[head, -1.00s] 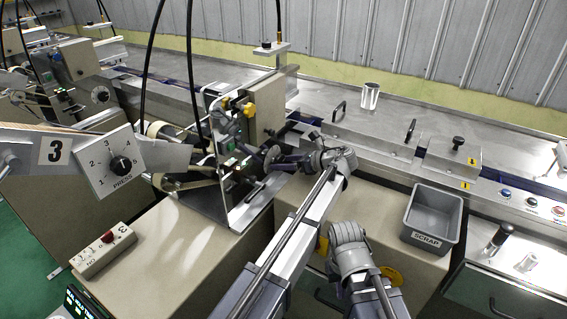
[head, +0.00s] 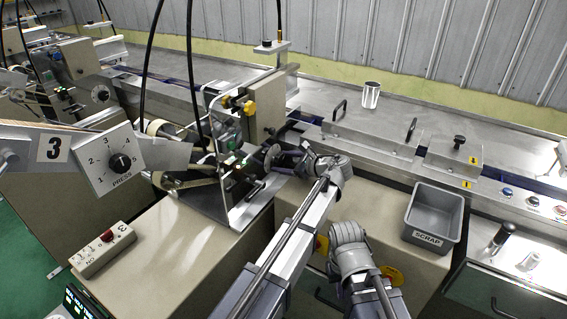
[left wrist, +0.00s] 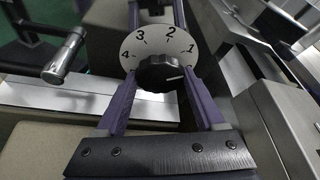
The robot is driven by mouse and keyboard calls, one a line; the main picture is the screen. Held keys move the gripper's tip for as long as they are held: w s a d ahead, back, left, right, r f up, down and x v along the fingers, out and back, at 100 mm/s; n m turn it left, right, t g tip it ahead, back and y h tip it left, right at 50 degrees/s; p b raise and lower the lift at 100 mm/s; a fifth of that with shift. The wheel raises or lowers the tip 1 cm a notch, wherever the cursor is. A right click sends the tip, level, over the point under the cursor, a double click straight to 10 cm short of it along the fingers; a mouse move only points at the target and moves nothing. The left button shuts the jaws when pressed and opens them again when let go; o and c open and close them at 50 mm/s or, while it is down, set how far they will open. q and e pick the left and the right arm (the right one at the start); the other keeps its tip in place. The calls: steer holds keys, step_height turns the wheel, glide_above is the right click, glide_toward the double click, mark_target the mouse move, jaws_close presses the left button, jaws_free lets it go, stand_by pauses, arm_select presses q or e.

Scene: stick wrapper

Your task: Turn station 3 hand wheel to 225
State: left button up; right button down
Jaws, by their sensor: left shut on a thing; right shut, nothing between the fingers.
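In the left wrist view a black knob (left wrist: 157,74) with a white pointer line sits on a pale round dial (left wrist: 140,42) numbered 1 to 4. The pointer aims to the right, just below the 1. My left gripper (left wrist: 160,84) has its purple fingers on both sides of the knob, shut on it. In the head view my left gripper (head: 272,158) reaches a grey disc beside the station frame. My right gripper (head: 350,248) is shut, lower right of it and apart from the machine; its fingertips are hard to make out. No 225 mark is readable.
A switch box (head: 103,249) stands on the cabinet. A grey scrap bin (head: 433,215) is right of my arms. A metal frame (head: 250,206) stands close to my left gripper.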

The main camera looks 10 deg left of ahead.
stand_by(0.3)
arm_select(q)
steer(key=o, duration=1.4)
steer(key=shift+c, duration=0.2)
steer(key=shift+r, duration=0.1)
arm_select(e)
steer(key=shift+d+r, duration=0.1)
steer(key=shift+r, duration=0.05)
